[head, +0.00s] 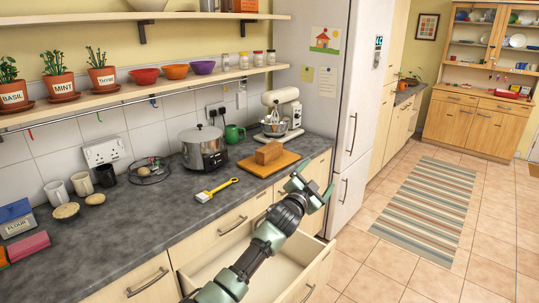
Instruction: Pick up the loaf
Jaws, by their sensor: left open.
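A brown loaf (269,153) lies on a wooden cutting board (255,167) on the dark counter, left of the fridge. My left gripper (318,184) is in front of the counter edge, to the right of and below the loaf in the picture, apart from it. Its jaws are open and I see nothing in them. My left arm comes up from the bottom, over an open drawer. My right gripper is not in view.
An open, pale drawer (219,258) juts out below the counter. A yellow brush (217,189), a slow cooker (203,148) and a stand mixer (281,112) stand or lie near the board. The tall fridge (335,60) borders the counter on the right.

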